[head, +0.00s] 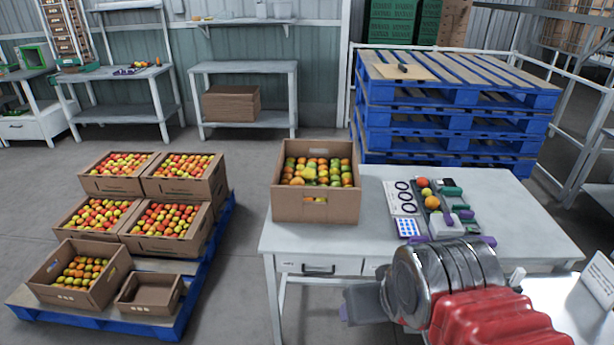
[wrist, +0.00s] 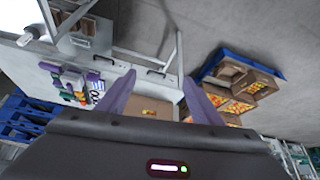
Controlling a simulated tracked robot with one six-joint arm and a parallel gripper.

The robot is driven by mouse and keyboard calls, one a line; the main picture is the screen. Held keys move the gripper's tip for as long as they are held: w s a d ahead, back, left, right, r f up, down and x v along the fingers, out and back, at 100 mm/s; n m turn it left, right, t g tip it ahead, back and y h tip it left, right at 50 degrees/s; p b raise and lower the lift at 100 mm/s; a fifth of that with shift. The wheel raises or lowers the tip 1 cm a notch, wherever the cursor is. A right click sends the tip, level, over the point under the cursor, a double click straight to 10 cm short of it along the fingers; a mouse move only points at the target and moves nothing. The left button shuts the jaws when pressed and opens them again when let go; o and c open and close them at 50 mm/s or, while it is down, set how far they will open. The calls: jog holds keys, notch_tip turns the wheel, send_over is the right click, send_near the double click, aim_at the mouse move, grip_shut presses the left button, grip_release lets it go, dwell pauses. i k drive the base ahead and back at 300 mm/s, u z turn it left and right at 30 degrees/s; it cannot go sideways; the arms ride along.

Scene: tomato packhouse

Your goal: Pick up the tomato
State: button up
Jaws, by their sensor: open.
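Loose tomatoes lie among small instruments on the white table in the head view, including an orange one (head: 432,202) and a redder one (head: 423,182) behind it. A cardboard box (head: 316,208) full of red, orange, yellow and green tomatoes (head: 318,172) stands at the table's left end. My gripper (wrist: 158,80) is open and empty in the wrist view, its two purple fingers apart. The box (wrist: 152,106) shows beyond and between them, partly hidden by the gripper body. The fingers are hard to make out in the head view. I cannot tell which tomato is meant.
The white table (head: 360,238) carries a ring card (head: 402,198), a blue-dotted card (head: 408,227) and purple-handled items. Blue pallets (head: 450,120) stand behind it. A blue pallet (head: 195,290) with several tomato boxes stands left on the floor. The table's right side is mostly clear.

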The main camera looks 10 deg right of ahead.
aim_at(308, 174)
jog(key=i, duration=1.55)
jog(key=u, duration=1.35)
